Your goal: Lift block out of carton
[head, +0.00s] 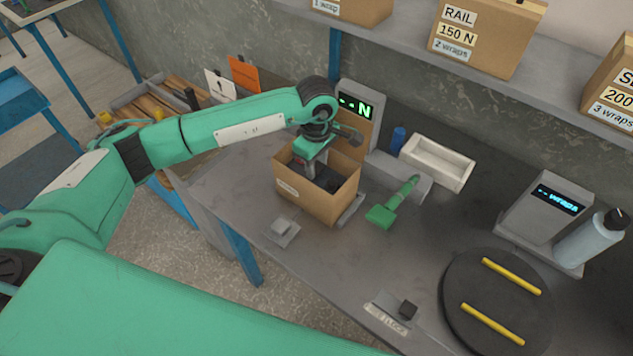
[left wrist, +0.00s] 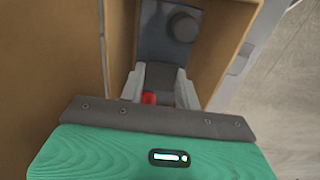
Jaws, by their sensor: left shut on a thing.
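An open-topped cardboard carton (head: 318,202) stands on the grey bench, its flap raised at the back. A dark grey block (head: 327,180) lies inside it, and the carton walls hide its lower part. My left gripper (head: 308,168) reaches down into the carton from above. In the left wrist view, its two fingers (left wrist: 160,88) are shut on the grey block (left wrist: 160,45), which has a round dark knob at its far end. Carton walls (left wrist: 228,40) rise on both sides of the fingers. A small red part shows between the fingers. My right gripper is not in view.
A display (head: 358,106) reading "N" stands behind the carton. A black turntable (head: 490,305) with yellow strips is at front right. A shelf with boxes hangs above.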

